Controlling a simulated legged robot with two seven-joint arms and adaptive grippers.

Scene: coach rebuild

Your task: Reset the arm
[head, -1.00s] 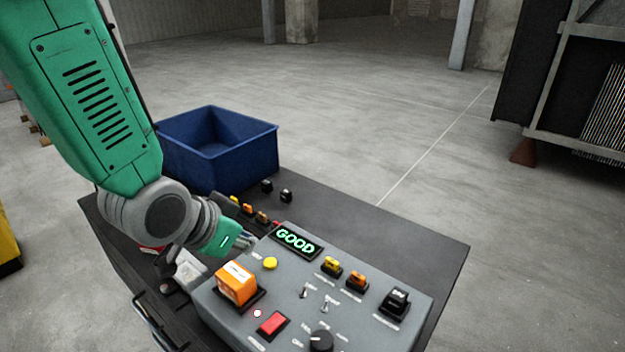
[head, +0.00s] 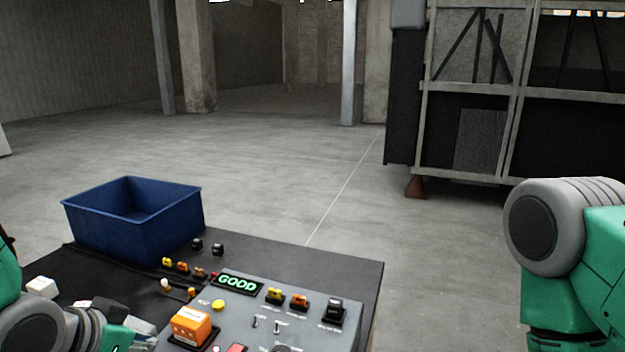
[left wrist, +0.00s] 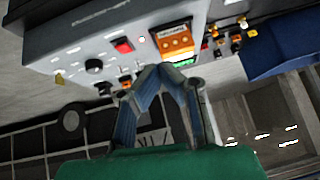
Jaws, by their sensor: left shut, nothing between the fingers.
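My left arm is low at the left edge of the head view, with the left gripper (head: 142,327) beside the left side of the grey control panel (head: 254,303). In the left wrist view my left gripper (left wrist: 160,72) is shut, its blue-grey fingers meeting with nothing between them. The panel (left wrist: 75,38) lies beyond the fingers there, with an orange block (left wrist: 173,40) seated in it. The orange block (head: 190,325) also shows in the head view. My right arm stands at the right edge of the head view; its gripper is out of frame.
The panel's display (head: 237,284) reads GOOD in green. A blue bin (head: 150,228) stands at the back left of the dark table (head: 330,268). Several small connectors lie between bin and panel. A framed dark cabinet (head: 470,100) stands far right, with open floor before it.

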